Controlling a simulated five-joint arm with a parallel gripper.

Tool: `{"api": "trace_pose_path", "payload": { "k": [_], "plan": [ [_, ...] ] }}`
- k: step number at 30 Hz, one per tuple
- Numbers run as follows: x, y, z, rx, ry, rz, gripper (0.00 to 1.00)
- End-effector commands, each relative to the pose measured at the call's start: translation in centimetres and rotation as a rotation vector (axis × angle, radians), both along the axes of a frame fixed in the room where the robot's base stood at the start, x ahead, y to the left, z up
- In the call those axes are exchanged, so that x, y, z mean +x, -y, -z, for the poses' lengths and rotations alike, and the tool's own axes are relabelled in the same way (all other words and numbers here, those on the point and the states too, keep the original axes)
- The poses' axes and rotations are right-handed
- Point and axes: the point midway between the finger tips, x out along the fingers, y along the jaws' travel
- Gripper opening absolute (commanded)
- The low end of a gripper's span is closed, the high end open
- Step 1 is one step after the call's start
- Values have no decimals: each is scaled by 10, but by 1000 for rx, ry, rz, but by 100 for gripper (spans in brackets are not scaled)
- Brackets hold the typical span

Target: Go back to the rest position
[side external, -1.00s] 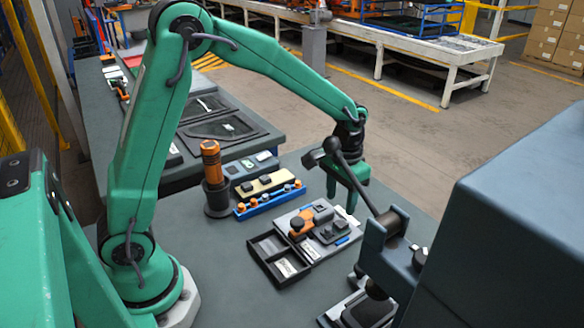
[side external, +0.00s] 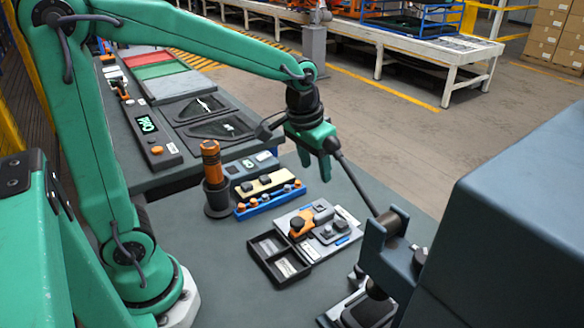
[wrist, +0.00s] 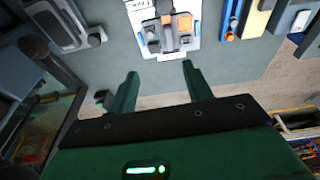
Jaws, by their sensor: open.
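My gripper (side external: 318,165) is green, open and empty. In the side external view it hangs in the air above the far part of the grey table (side external: 225,262), clear of the parts on it. In the wrist view its two fingers (wrist: 158,88) are spread apart with nothing between them. Beyond the fingertips in that view lies a grey fixture plate with an orange and grey part (wrist: 172,30). The same fixture (side external: 318,229) shows in the side external view, below my gripper.
A black two-slot tray (side external: 278,260) lies beside the fixture. A blue strip with orange knobs (side external: 268,202) and an orange-topped tool in a dark holder (side external: 213,180) stand to the left. A large blue-grey housing (side external: 500,220) fills the right.

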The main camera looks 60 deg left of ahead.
Motion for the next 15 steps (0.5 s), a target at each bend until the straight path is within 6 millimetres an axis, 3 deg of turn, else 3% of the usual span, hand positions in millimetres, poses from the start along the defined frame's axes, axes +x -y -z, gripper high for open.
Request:
{"api": "trace_pose_path", "payload": {
  "k": [15],
  "plan": [
    [-77, -14, -40, 5, 142, 10, 50]
  ]
}}
